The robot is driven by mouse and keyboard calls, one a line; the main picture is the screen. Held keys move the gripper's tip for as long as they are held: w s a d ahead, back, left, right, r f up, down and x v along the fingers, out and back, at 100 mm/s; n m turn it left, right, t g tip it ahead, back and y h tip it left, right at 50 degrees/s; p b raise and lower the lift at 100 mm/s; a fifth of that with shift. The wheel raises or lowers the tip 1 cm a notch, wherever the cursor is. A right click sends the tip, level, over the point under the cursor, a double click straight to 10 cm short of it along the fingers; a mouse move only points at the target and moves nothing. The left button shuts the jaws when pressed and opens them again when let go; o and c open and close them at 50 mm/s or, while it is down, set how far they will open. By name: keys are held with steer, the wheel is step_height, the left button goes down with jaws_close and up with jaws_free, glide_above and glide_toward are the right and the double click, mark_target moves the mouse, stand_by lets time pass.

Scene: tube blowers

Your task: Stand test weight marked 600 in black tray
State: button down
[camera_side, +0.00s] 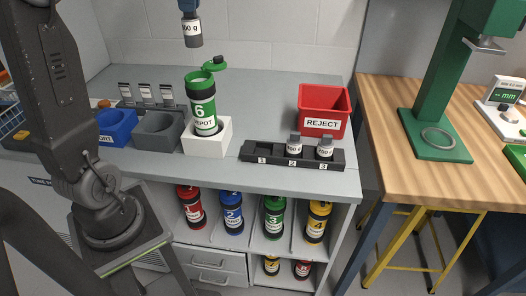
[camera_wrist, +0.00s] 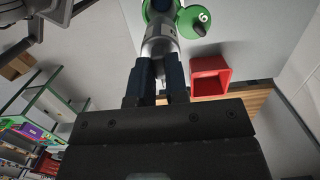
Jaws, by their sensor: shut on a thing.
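My gripper (camera_wrist: 158,68) is shut on a grey, dark-ended test weight (camera_wrist: 160,42). In the side view this weight (camera_side: 192,29) hangs upright at the top, its label ending in "50 g"; the first digit is unclear. It is high above the open green tube 6 (camera_side: 204,105), clear of it. The black tray (camera_side: 255,151) has places 1, 2 and 3. Place 1 is empty; one weight (camera_side: 294,146) stands at 2 and another (camera_side: 325,148) at 3. Their labels are too small to read surely. I cannot make out a 600 mark.
A red REJECT bin (camera_side: 323,108) is behind the tray. Grey (camera_side: 158,130) and blue (camera_side: 117,127) bins are at left. Several numbered tubes stand on the shelf below.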

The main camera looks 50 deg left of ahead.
steer(key=w+d+f+n, duration=0.3)
steer(key=w+d+f, duration=0.2)
steer(key=d+f, duration=0.7)
steer(key=w+d+f+n, duration=0.4)
steer(key=d+f, duration=0.6)
steer(key=f, duration=0.3)
steer(key=w+a+r+m, duration=0.1)
steer(key=a+r+m, duration=0.4)
steer(key=a+m, duration=0.25)
step_height(320, 180, down, 10)
steer(key=shift+f+n, duration=0.1)
steer(key=shift+n, duration=0.15)
steer(key=c, duration=1.6)
jaws_free()
steer(key=shift+f, duration=0.1)
steer(key=o, duration=0.5)
